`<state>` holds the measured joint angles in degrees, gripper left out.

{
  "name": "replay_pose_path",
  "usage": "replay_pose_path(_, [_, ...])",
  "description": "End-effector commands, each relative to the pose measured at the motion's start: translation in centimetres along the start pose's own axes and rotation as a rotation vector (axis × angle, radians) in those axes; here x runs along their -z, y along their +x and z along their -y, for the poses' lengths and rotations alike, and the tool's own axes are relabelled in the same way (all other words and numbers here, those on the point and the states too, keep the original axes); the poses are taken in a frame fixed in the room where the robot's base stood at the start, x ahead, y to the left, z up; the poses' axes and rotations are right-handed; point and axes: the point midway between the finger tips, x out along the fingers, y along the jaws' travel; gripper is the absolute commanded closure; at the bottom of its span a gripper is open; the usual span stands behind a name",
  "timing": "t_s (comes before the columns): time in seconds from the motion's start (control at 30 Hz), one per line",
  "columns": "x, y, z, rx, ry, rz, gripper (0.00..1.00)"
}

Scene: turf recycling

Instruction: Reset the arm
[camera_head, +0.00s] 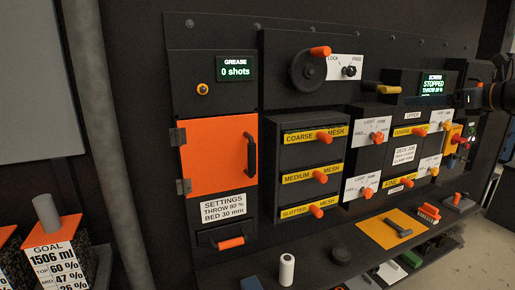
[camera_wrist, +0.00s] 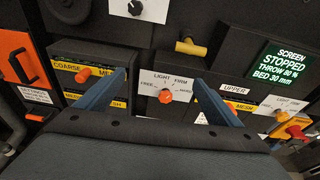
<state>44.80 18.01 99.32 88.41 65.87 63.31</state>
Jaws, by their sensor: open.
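My gripper (camera_wrist: 161,79) shows in the wrist view as two blue fingers spread wide apart, with nothing between them. It faces the control panel. A LIGHT/FIRM dial with an orange knob (camera_wrist: 166,96) appears between the fingers, and I cannot tell how far off it is. In the head view a dark part at the right edge, in front of the panel's right end, looks like my arm; the fingers cannot be made out there.
The panel has an orange door (camera_head: 215,160), mesh drawers with orange handles (camera_head: 320,177), a crank wheel (camera_head: 308,71) and a screen reading STOPPED (camera_head: 433,86). On the ledge below are a white cylinder (camera_head: 287,269), an orange mat (camera_head: 375,226) with a dark tool, and a brush (camera_head: 429,212).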

Motion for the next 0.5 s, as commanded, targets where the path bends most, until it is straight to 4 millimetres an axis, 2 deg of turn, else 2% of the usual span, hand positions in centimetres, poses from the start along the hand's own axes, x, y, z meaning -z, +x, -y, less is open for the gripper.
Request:
replay_pose_path(0.27, [3.8,2.6,-4.1,-0.069,-0.100,-0.112,0.13])
replay_pose_path(0.37, [5.8,3.6,-6.2,-0.107,-0.157,-0.169,0.13])
replay_pose_path(0.5, [9.5,5.0,-9.9,-0.183,-0.272,-0.268,0.13])
